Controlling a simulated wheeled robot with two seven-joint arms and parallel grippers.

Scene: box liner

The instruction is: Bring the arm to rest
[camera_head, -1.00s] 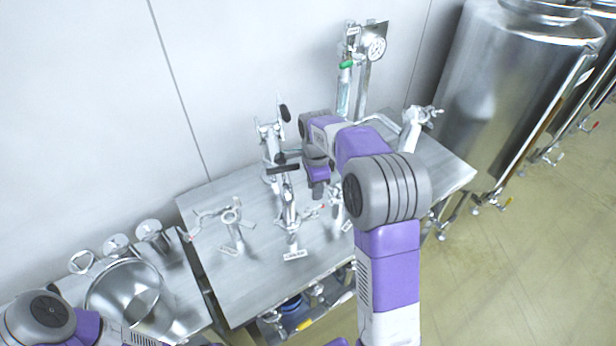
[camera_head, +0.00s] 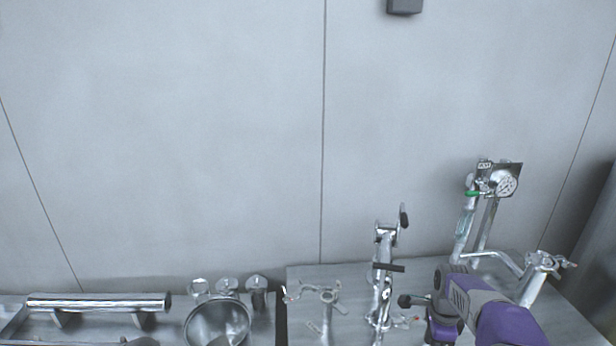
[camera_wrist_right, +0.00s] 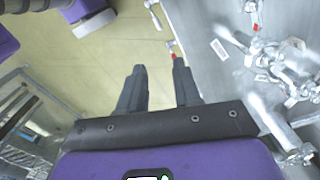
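My right arm (camera_head: 500,318) comes in at the lower right of the head view, in front of the steel table with the metal fittings. Its gripper cannot be made out there. In the right wrist view my right gripper (camera_wrist_right: 158,64) has its two dark fingers apart, with only floor seen between them. It is empty, and the table edge with fittings lies just to its right. My left gripper is not in view in either picture.
A steel table (camera_head: 305,275) carries several valve fittings and a stand with a gauge (camera_head: 505,183). To its left are a steel pot (camera_head: 218,322), small metal cups and a horizontal steel cylinder (camera_head: 98,302). A plain wall stands behind. Floor (camera_wrist_right: 130,40) shows below the right gripper.

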